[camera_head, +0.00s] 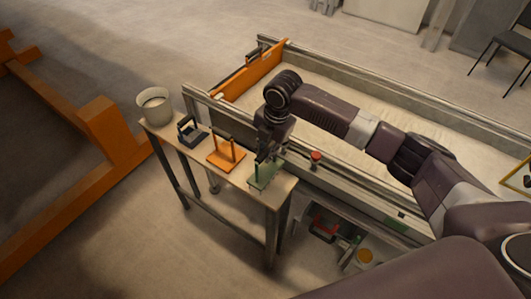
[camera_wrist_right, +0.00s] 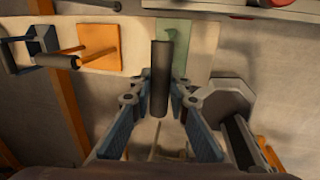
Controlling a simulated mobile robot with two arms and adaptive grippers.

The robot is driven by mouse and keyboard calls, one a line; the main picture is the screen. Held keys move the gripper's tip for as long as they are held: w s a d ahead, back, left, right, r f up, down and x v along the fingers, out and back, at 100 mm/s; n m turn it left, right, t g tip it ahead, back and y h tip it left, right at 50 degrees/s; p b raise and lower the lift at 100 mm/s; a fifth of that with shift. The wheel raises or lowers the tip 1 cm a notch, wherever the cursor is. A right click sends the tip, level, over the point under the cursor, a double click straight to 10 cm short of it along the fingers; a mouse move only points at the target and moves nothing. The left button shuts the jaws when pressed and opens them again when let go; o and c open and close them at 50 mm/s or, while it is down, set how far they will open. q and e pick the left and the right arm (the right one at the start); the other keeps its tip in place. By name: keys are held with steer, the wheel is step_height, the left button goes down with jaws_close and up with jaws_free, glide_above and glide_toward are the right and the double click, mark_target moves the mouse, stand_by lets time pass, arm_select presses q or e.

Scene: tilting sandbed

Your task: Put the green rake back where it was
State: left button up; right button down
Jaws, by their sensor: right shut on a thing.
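The green rake (camera_head: 264,177) is at the right end of a small narrow table (camera_head: 271,199). My right gripper (camera_head: 269,152) is just above it, pointing down, and is shut on its dark handle. In the right wrist view, the dark cylindrical handle (camera_wrist_right: 160,80) lies between the fingers of my right gripper (camera_wrist_right: 160,95). Part of the green plate (camera_wrist_right: 172,38) shows beyond the handle, over the pale tabletop. I cannot tell whether the rake rests fully on the table. My left gripper is not in view.
An orange tool (camera_head: 226,158) and a dark blue tool (camera_head: 190,132) stand left of the rake on the same table, with a white pot (camera_head: 153,108) at the far end. The sandbed (camera_head: 338,101) lies behind, with a red knob (camera_head: 316,157) on its near edge.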

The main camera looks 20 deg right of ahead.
steer(key=shift+f, duration=0.7)
steer(key=shift+f, duration=0.15)
steer(key=c, duration=1.8)
jaws_free()
steer(key=shift+c, duration=0.2)
steer(key=shift+r, duration=0.2)
step_height(320, 180, up, 12)
steer(key=s+d+b, duration=0.1)
steer(key=s+b, duration=0.1)
steer(key=shift+d, duration=0.2)
steer(key=shift+w+f, duration=0.1)
steer(key=shift+f, duration=0.05)
